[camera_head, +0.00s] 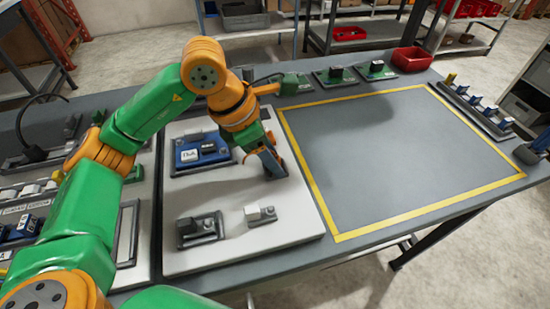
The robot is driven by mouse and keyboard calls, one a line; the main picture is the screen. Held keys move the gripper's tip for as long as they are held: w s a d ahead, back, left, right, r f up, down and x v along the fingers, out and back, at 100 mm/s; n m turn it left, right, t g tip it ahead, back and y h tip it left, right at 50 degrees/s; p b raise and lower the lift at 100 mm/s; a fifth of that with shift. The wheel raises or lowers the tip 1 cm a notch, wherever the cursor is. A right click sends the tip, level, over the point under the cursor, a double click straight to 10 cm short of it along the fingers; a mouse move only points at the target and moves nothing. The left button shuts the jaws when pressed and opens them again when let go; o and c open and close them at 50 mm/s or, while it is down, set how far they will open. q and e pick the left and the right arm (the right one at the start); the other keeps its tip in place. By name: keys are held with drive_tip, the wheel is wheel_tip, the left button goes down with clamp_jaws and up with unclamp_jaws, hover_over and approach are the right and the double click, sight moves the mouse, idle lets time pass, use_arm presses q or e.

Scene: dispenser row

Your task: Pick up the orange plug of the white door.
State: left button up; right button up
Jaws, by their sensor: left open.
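The white door (235,238) lies flat as a white panel on the grey table, left of the yellow-lined area. It carries a blue unit (200,152) and two small grey fittings (200,228) and (262,214), the second with a white top. I cannot make out an orange plug on it; my left arm covers part of the panel. My left gripper (272,162) points down just over the panel's right part, right of the blue unit. It is open, with nothing visible between its fingers. My right gripper is not in view.
The yellow-lined area (400,160) is clear. Several small green-based units (335,75) and a red bin (411,59) stand along the back edge. A rack of small parts (473,105) lies at the right. More parts crowd the left side, beside my arm.

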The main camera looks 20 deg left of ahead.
use_arm(q)
drive_tip(key=shift+w+f, duration=0.1)
clamp_jaws()
drive_tip(key=shift+r, duration=0.6)
drive_tip(key=w+a+r+p, duration=0.6)
drive_tip(key=w+a+r, duration=0.1)
drive_tip(key=w+r, duration=0.4)
drive_tip(key=shift+w+a+r+p, duration=0.25)
drive_tip(key=shift+a+r+p, duration=0.15)
drive_tip(key=shift+r, duration=0.1)
